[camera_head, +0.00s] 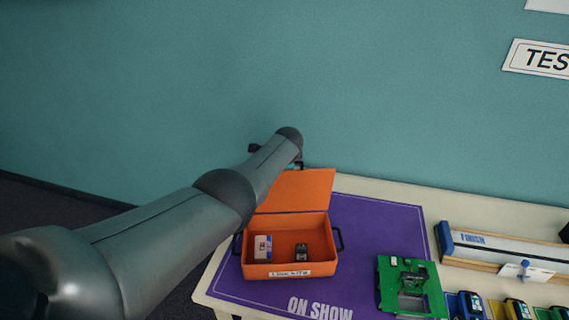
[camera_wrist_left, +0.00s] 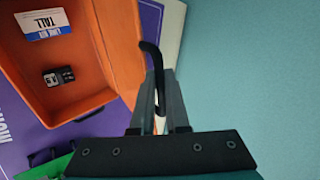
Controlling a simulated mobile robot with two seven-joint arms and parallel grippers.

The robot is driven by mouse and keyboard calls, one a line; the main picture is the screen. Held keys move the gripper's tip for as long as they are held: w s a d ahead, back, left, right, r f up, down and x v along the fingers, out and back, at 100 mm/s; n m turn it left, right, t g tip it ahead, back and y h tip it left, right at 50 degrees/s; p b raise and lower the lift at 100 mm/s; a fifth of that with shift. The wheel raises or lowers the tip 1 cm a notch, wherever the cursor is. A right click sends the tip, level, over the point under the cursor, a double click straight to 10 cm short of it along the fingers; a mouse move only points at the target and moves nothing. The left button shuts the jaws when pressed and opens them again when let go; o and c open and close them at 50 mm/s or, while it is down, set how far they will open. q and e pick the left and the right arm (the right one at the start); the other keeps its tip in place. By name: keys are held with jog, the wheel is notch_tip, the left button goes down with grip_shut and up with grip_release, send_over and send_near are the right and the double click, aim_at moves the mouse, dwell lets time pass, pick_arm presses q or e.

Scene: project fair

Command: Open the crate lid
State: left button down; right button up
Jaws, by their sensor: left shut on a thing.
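The orange crate (camera_head: 322,268) stands on the purple mat in the head view, its inside open to view. Its orange lid (camera_head: 307,188) stands raised at the back, close to the wall. The lid also shows in the left wrist view (camera_wrist_left: 122,45). My left gripper (camera_wrist_left: 160,92) is shut on the black lid handle (camera_wrist_left: 151,52) at the lid's edge. In the head view my arm hides most of this gripper and part of the lid. My right gripper is in neither view.
Inside the crate lie a white-and-blue card box (camera_head: 262,247) and a small dark block (camera_head: 302,253). A green board (camera_head: 408,285), small cars and a track (camera_head: 500,250) stand further right. The teal wall is close behind.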

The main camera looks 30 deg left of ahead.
pick_arm(q)
jog(key=shift+s+f, duration=0.2)
jog(key=shift+f, duration=0.1)
jog(key=c, duration=0.9)
grip_release()
jog(key=shift+s, duration=0.1)
jog(key=shift+d, duration=0.1)
jog(key=p+v, duration=0.6)
jog(key=v, duration=0.9)
jog(key=shift+r, duration=0.5)
